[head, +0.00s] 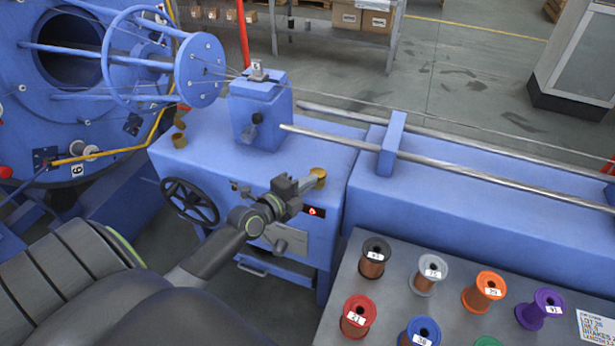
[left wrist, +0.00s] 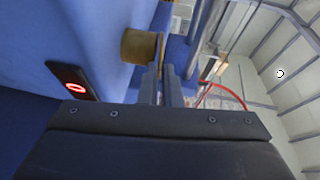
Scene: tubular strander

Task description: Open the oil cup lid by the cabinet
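A brass oil cup (head: 318,174) stands on the blue cabinet's top at its front right edge. In the left wrist view the cup (left wrist: 137,46) appears on its side, with its thin lid (left wrist: 161,48) across its end, looking closed. My left gripper (head: 303,184) is right at the cup, just left of and in front of it. In the left wrist view its fingers (left wrist: 161,72) are close together with a narrow gap, tips at the lid's edge. I cannot tell whether they clamp the lid. My right gripper is not in view.
The blue cabinet (head: 275,205) has a red lit switch (head: 314,211) below the cup and a black handwheel (head: 190,202) at left. A grey table (head: 390,330) with several coloured spools is at the right front.

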